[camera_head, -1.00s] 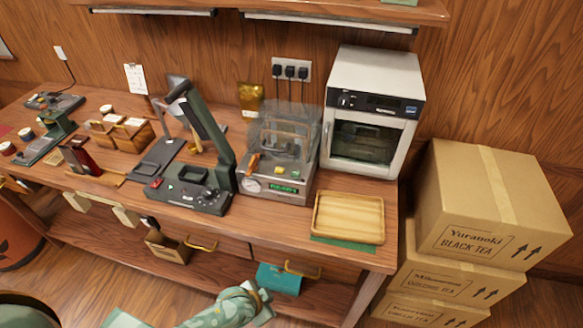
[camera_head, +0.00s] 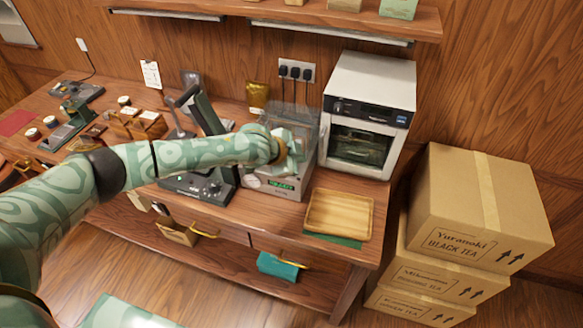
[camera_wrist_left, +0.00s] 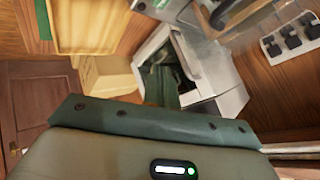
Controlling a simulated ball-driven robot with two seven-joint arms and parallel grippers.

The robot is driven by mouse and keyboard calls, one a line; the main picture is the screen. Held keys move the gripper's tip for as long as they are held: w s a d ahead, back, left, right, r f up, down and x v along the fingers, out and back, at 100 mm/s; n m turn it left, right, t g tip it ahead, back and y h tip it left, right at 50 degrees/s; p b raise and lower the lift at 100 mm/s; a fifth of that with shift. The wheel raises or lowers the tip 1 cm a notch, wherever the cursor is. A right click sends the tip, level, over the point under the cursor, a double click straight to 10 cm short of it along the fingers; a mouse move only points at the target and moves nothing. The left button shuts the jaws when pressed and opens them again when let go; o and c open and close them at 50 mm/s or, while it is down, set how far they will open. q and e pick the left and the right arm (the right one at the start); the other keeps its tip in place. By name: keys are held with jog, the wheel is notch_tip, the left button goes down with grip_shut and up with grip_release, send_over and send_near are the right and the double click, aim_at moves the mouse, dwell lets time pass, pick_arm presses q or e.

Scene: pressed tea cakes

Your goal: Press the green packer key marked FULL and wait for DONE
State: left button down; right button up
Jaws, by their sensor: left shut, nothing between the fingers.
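The packer (camera_head: 290,192) is the grey machine with a clear cover, in the middle of the bench in the head view. A small green display (camera_head: 283,183) is lit on its front; I cannot read its text surely. My left gripper (camera_head: 291,163) is shut and empty, over the packer's front top. It hides the packer's keys, so I cannot see the green FULL key or tell whether the fingers touch it. The left wrist view shows the gripper's housing across the bottom, with the fingertips not clear. My right gripper is not in view.
A wooden tray (camera_head: 312,214) lies right of the packer, and a white oven (camera_head: 345,100) stands behind it. A dark press (camera_head: 222,180) stands left, partly behind my left arm. Cardboard boxes (camera_head: 480,205) are stacked at the right. A shelf (camera_head: 300,14) hangs above.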

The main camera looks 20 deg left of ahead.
pick_arm(q)
jog(key=shift+y, duration=0.3)
jog(key=w+a+r, duration=0.2)
jog(key=a+r, duration=0.1)
jog(key=shift+w+a, duration=0.1)
jog(key=shift+a, duration=0.1)
notch_tip(320, 180, down, 7)
jog(key=b, duration=0.7)
jog(key=shift+r, duration=0.2)
jog(key=shift+f+b, duration=0.55)
jog(key=shift+f, duration=0.5)
dwell(0.6)
